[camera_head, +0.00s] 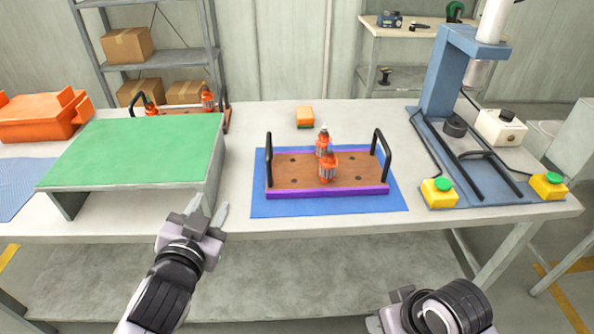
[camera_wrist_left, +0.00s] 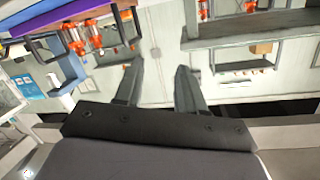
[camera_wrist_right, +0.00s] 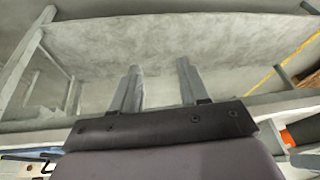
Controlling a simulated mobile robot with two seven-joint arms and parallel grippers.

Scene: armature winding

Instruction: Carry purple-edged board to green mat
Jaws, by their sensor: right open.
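The purple-edged board (camera_head: 300,184) lies flat on a blue mat in the middle of the table. It has a brown top, a black handle at each end and two orange-and-silver armatures (camera_head: 328,168) standing on it. The green mat (camera_head: 140,150) covers a raised stand to the left. My left gripper (camera_head: 207,213) is open and empty in front of the stand's right edge, left of the board; its fingers also show in the left wrist view (camera_wrist_left: 158,85). My right gripper (camera_wrist_right: 157,85) is open and empty, low in front of the table. Its fingertips are hidden in the head view.
A second board with armatures (camera_head: 180,108) stands behind the green stand. An orange bin (camera_head: 42,117) is at the far left. An orange block (camera_head: 305,117) sits behind the board. A blue press (camera_head: 455,90) with yellow button boxes (camera_head: 438,192) stands at right.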

